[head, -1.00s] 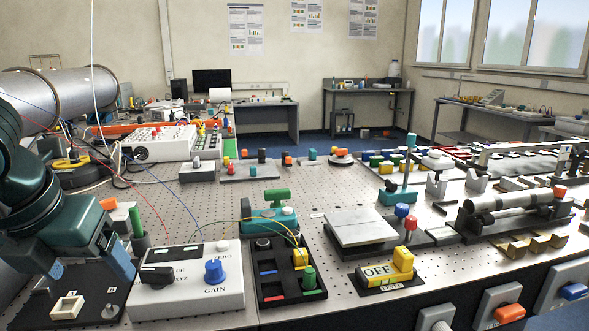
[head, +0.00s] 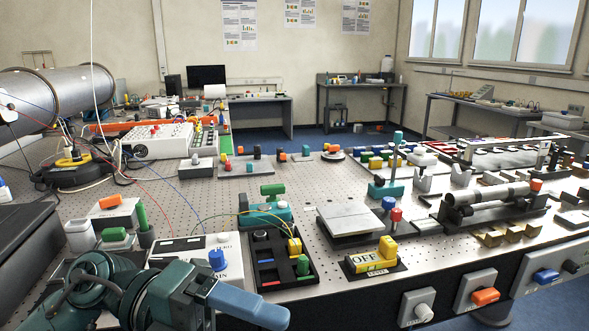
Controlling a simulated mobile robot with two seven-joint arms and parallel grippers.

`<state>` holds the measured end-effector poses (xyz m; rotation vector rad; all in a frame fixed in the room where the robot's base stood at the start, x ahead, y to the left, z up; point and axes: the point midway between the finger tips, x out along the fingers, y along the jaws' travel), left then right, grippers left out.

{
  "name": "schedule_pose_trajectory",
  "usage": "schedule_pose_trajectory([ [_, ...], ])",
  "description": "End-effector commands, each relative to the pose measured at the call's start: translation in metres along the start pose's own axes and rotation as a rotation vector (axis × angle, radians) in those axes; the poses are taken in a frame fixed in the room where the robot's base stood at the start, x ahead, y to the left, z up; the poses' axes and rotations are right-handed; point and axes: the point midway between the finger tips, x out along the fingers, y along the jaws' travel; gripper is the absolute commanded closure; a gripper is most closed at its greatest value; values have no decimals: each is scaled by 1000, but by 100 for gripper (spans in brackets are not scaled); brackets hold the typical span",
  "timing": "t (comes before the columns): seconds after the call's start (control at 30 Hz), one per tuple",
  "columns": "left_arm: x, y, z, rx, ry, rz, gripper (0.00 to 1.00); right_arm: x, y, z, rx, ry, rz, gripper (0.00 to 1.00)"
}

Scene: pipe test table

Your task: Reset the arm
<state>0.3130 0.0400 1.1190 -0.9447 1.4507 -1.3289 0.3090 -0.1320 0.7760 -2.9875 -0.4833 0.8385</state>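My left gripper (head: 248,304) is in the head view at the bottom, left of centre, on my teal arm. Its blue-grey finger points right, in front of the table's near edge. Only one finger shows clearly, so I cannot tell whether it is open or shut. No object shows in it. My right gripper is not in view.
A black tray (head: 268,270) with coloured parts is right of the control box. A yellow OFF switch block (head: 374,258) is further right. The perforated table top (head: 190,205) has free room behind the box.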

Motion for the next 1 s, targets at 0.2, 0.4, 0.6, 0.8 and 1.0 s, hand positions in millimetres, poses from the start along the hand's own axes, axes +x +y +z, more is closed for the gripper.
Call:
schedule_pose_trajectory([
  [0.2,-19,-20,50,-326,-299,-685,20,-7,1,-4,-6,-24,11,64],
  [0.4,-70,78,92,-794,-793,-1049,20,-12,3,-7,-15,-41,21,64],
  [0.6,-82,223,55,-1304,-1234,-1095,20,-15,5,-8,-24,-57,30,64],
  [0.8,-65,310,-12,-1666,-1461,-1000,20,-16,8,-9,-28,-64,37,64],
  [1.0,-54,336,-41,-1798,-1524,-944,20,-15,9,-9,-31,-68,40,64],
])
